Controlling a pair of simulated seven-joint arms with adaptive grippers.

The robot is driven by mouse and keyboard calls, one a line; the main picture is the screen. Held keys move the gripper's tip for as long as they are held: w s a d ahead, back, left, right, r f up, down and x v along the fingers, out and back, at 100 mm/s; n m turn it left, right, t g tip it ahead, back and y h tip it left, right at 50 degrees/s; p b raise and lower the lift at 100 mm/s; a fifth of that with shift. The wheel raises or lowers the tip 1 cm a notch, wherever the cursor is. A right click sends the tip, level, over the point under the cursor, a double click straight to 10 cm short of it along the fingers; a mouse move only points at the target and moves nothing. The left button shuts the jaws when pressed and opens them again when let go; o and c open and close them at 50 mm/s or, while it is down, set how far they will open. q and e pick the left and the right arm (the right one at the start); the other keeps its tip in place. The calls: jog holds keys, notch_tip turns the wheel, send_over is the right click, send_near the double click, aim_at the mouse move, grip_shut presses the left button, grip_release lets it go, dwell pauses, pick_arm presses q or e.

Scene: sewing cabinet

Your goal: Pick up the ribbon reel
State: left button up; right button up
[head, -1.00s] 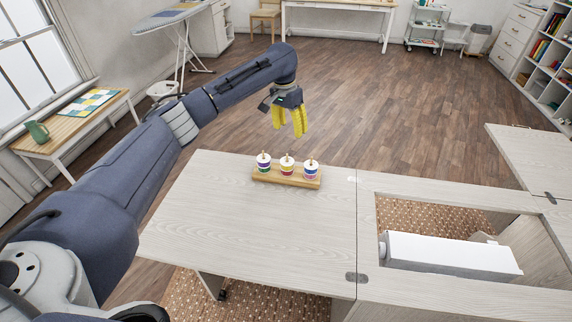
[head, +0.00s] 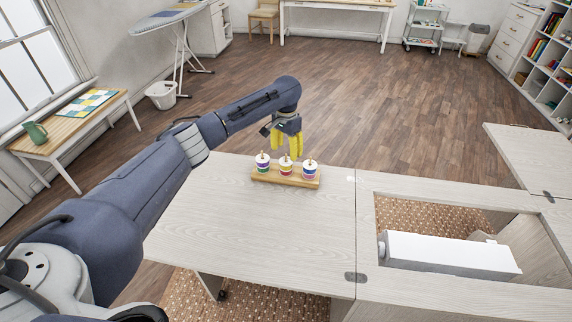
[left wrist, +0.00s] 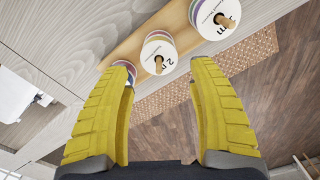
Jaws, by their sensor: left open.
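Three ribbon reels stand in a row on pegs of a wooden holder (head: 272,178) on the pale cabinet top: a left reel (head: 263,165), a middle reel (head: 286,168) and a right reel (head: 309,170). Each has a white top and coloured bands. My left gripper (head: 288,153) is open and empty, its yellow fingers just above and behind the row. In the left wrist view, the middle reel (left wrist: 159,51) shows between the open fingertips, apart from them. Another reel (left wrist: 215,16) lies upper right, and a third is partly hidden by the left finger. My right gripper is not in view.
The cabinet top (head: 250,235) is clear in front of the holder. To the right is an opening with a white sewing machine (head: 450,255) in it. A side table with a green mug (head: 36,133) stands at the left, away from the reels.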

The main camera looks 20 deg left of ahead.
aim_at(286, 162)
pick_arm(q)
jog(key=shift+s+f, duration=0.15)
jog(key=shift+f, duration=3)
jog(key=shift+c, duration=0.2)
jog(key=c, duration=0.9)
